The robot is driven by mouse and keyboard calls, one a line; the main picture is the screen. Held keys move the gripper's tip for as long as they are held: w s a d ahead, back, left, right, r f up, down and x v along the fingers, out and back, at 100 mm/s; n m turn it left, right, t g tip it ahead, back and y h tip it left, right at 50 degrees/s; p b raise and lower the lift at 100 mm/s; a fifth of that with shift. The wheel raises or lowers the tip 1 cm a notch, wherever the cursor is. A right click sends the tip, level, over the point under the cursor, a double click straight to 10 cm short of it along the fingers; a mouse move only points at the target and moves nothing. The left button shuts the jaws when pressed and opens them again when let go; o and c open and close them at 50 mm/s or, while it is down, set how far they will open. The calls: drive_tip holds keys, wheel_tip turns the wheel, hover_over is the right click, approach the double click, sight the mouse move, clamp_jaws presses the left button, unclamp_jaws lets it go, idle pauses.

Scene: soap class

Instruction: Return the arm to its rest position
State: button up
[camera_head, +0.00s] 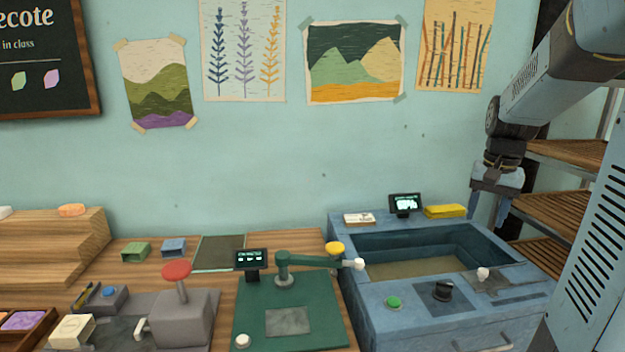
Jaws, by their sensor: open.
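My gripper (488,210) hangs at the right, pointing down, with its two fingers apart and nothing between them. It shows in front of the wooden shelves and by the right back part of the blue basin unit (375,314). My arm (560,75) comes in from the upper right and bends down at the wrist. I cannot tell how far the fingertips are from the basin's rim.
A green mat (250,325) carries a dark green swing arm (310,259). A grey press (180,318) with a red knob stands left of it. Slatted shelves (560,207) stand behind my gripper. A yellow sponge-like block (445,211) and small screen (405,203) sit on the basin's back rim.

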drive_tip(key=s+a+r+n+t, duration=0.2)
drive_tip(key=s+a+n, duration=0.1)
drive_tip(key=s+a, duration=0.5)
drive_tip(key=s+a+r+n+t, duration=0.2)
drive_tip(key=s+a+n, duration=0.1)
drive_tip(key=s+a, duration=0.5)
drive_tip(key=shift+s+a+r+n+t, duration=0.15)
drive_tip(key=shift+s+a+n+t, duration=0.05)
drive_tip(key=shift+s+n+t, duration=0.15)
